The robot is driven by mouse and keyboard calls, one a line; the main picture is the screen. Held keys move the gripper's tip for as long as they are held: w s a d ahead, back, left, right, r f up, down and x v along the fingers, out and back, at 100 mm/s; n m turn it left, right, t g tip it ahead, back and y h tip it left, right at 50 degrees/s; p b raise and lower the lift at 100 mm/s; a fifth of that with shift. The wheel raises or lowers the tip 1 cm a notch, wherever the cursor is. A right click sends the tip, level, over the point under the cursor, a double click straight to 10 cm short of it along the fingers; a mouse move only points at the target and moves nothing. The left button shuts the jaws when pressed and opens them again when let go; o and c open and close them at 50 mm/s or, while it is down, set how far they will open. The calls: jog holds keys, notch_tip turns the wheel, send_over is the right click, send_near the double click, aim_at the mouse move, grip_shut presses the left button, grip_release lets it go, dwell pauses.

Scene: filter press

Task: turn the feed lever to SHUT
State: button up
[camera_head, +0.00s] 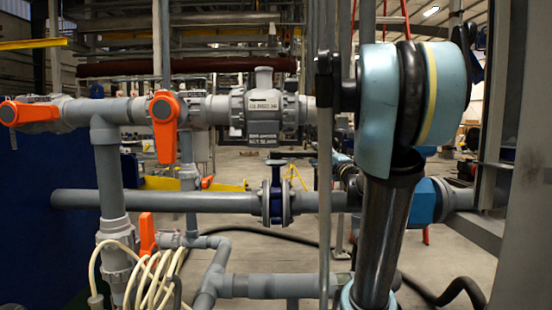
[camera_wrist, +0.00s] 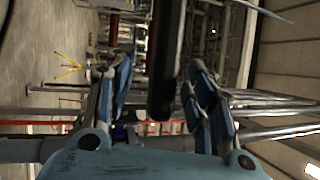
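Several orange levers sit on grey pipework at the left of the head view. One (camera_head: 28,112) lies level along the upper pipe. Another (camera_head: 165,125) hangs straight down across it. A third (camera_head: 147,232) stands upright lower down. I cannot tell which is the feed lever, and no SHUT mark is readable. In the wrist view my gripper (camera_wrist: 158,105) is open, its two blue-grey fingers well apart. A dark bar (camera_wrist: 166,60) shows between them, and I cannot tell whether it touches either. I cannot make out my gripper in the head view.
A grey valve body (camera_head: 263,108) sits in the upper pipe. A blue flanged fitting (camera_head: 277,196) sits in the middle pipe. Coiled cream hose (camera_head: 155,280) hangs at the lower left. A thin upright pole (camera_head: 325,180) stands beside my arm. A grey column (camera_head: 525,180) bounds the right.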

jog(key=c, duration=0.7)
jog(key=shift+s, duration=0.15)
